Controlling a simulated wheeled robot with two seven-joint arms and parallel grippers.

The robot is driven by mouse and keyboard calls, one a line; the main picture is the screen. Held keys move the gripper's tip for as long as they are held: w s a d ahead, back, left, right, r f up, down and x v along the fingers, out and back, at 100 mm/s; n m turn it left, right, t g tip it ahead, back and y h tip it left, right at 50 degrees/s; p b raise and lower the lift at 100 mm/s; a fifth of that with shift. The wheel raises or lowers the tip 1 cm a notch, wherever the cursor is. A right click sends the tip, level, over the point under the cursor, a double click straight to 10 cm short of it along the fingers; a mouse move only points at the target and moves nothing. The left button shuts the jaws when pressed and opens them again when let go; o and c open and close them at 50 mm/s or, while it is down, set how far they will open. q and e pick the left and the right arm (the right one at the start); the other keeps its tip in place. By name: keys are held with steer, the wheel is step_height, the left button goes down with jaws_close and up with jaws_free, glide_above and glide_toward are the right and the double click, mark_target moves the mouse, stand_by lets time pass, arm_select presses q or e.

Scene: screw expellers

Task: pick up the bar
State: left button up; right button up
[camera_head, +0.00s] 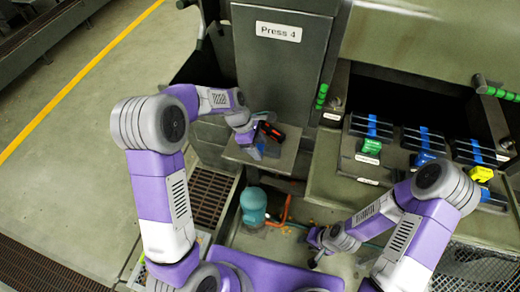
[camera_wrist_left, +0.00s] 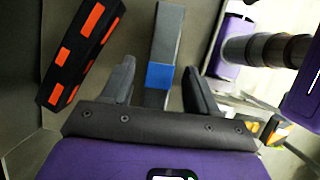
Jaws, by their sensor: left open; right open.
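A grey bar (camera_wrist_left: 170,35) with a blue band lies between the two fingers of my left gripper (camera_wrist_left: 160,88) in the left wrist view. The gripper is open, with a gap on each side of the bar; I cannot tell how deep the bar sits between the fingers. In the head view my left gripper (camera_head: 257,146) is over a small grey shelf (camera_head: 285,160), and the bar is mostly hidden there. My right gripper (camera_head: 316,244) is low near the middle, open and away from the shelf.
A black block with orange patches (camera_wrist_left: 82,50) lies left of the bar; it also shows on the shelf in the head view (camera_head: 273,131). A press cabinet marked Press 4 (camera_head: 279,60) stands behind. Racks of blue-banded bars (camera_head: 424,140) are at right. A teal cylinder (camera_head: 253,205) stands below.

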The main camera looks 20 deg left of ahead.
mark_target(258, 147)
arm_select(q)
jaws_close()
stand_by(0.3)
step_height(258, 147, up, 10)
steer(key=p, duration=0.1)
steer(key=shift+p, duration=0.35)
